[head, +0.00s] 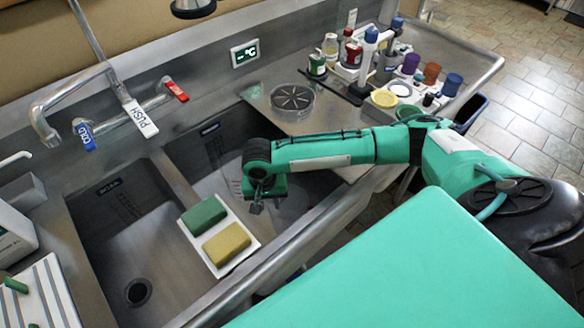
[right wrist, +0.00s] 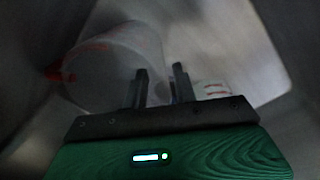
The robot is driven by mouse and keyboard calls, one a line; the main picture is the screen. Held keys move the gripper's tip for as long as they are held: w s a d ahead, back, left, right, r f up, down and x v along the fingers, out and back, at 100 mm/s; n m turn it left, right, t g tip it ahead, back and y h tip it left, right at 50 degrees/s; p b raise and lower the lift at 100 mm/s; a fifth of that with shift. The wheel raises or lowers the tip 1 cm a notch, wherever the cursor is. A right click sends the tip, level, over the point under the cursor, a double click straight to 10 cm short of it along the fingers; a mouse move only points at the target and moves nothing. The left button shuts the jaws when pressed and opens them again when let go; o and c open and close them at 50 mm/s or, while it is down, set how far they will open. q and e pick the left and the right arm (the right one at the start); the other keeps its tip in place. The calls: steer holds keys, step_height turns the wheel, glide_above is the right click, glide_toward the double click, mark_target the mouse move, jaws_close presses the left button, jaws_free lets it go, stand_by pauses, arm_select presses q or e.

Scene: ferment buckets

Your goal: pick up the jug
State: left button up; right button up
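The jug (right wrist: 115,60) shows in the right wrist view as a pale, translucent round vessel with faint red marks, inside a dim metal basin. It seems to lie tilted, its wide end toward the left. My right gripper (right wrist: 161,84) has its two dark fingers apart, with a gap between them, in front of the jug's right part. I cannot tell whether they touch it. In the head view my right gripper (head: 256,200) reaches down into the right sink basin (head: 215,143), and the jug cannot be made out clearly there. My left gripper is not in view.
A white tray (head: 243,256) with a green sponge (head: 204,214) and a yellow sponge (head: 227,243) sits on the divider beside the right basin. The left basin (head: 130,240) looks empty. A faucet (head: 75,92) rises behind. Bottles and cups crowd the right counter (head: 450,55).

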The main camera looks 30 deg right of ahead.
steer(key=shift+f, duration=0.4)
steer(key=shift+c, duration=0.5)
jaws_close()
steer(key=shift+r, duration=0.1)
